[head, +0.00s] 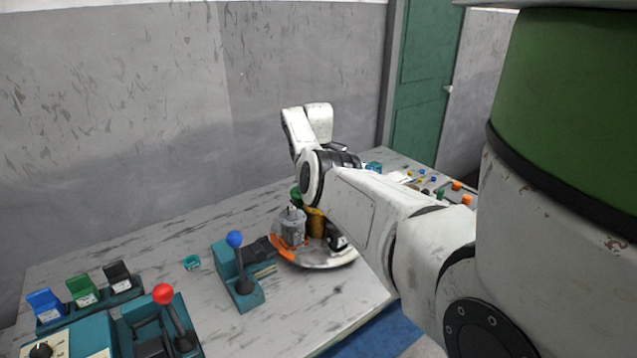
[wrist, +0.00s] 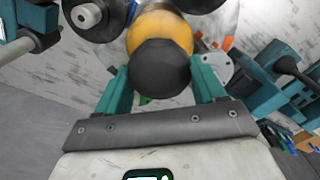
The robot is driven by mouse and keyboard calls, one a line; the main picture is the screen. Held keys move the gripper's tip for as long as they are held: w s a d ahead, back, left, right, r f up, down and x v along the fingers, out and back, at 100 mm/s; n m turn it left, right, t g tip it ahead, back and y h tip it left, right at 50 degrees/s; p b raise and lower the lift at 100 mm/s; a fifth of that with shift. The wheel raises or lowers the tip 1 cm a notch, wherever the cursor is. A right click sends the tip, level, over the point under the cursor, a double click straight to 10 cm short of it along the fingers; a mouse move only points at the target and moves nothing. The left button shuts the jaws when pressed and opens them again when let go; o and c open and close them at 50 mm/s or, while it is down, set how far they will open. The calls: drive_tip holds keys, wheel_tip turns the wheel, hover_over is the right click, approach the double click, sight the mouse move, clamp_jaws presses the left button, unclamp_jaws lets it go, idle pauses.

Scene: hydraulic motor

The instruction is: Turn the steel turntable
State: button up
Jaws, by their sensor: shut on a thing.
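The steel turntable (head: 318,262) is a round metal disc with orange marks on the table, partly hidden behind my arm in the head view. A grey motor-like part (head: 292,228) and a yellow cylinder (head: 315,222) stand on it. In the wrist view, my gripper (wrist: 163,85) has its green fingers on either side of a yellow part with a black faceted end (wrist: 160,70), and is shut on it. Dark round parts (wrist: 92,15) sit beside the held part in the wrist view.
A teal lever box with a blue ball (head: 240,275) stands just left of the turntable. A red-ball lever (head: 165,295) and several coloured switches (head: 82,290) are at the front left. Small coloured controls (head: 435,180) line the right side. A wall stands behind the table.

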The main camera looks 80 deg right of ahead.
drive_tip(key=shift+f, duration=0.1)
idle(0.3)
drive_tip(key=o, duration=1.5)
wheel_tip(320, 180, up, 11)
drive_tip(key=shift+f+b, duration=0.1)
drive_tip(key=shift+b, duration=0.65)
drive_tip(key=shift+w, duration=0.1)
